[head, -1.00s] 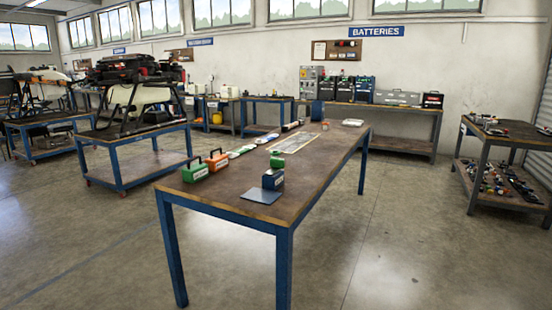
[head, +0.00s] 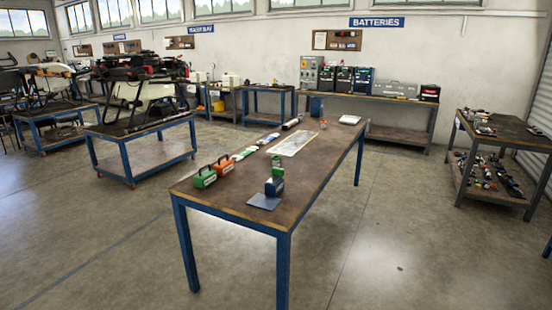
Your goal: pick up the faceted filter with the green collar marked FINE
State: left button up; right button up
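Neither of my grippers is in view. I cannot make out a faceted filter with a green collar, and no FINE marking is legible at this distance. A small green item (head: 276,169) stands on the long workbench (head: 225,200), just behind a dark blue box (head: 274,187) with a white label. It is too small to tell whether it is a filter. Several small parts lie on the right-hand bench (head: 506,135) and on its lower shelf, too small to identify.
A green case (head: 205,178) and an orange case (head: 223,167) stand at the workbench's left edge. A blue-grey mat (head: 263,201) lies near its front corner. A drone (head: 140,85) sits on a blue cart to the left. Open concrete floor (head: 400,240) surrounds the workbench.

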aim_at(276, 160)
jog(key=i+l, duration=0.3)
jog(key=l, duration=0.15)
jog(key=i+l+u, duration=0.1)
jog(key=i+l, duration=0.2)
jog(key=l, duration=0.15)
jog(key=i+l, duration=0.3)
jog(key=l, duration=0.2)
jog(key=i+l+u, duration=0.1)
jog(key=i+l, duration=0.2)
jog(key=l, duration=0.2)
jog(key=i+l, duration=0.3)
jog(key=l, duration=0.2)
jog(key=i+l+u, duration=0.1)
jog(key=i+l, duration=0.15)
jog(key=l, duration=0.25)
jog(key=i+l, duration=0.25)
jog(key=l, duration=0.25)
jog(key=i+l+u, duration=0.1)
jog(key=i+l, duration=0.15)
jog(key=l, duration=0.3)
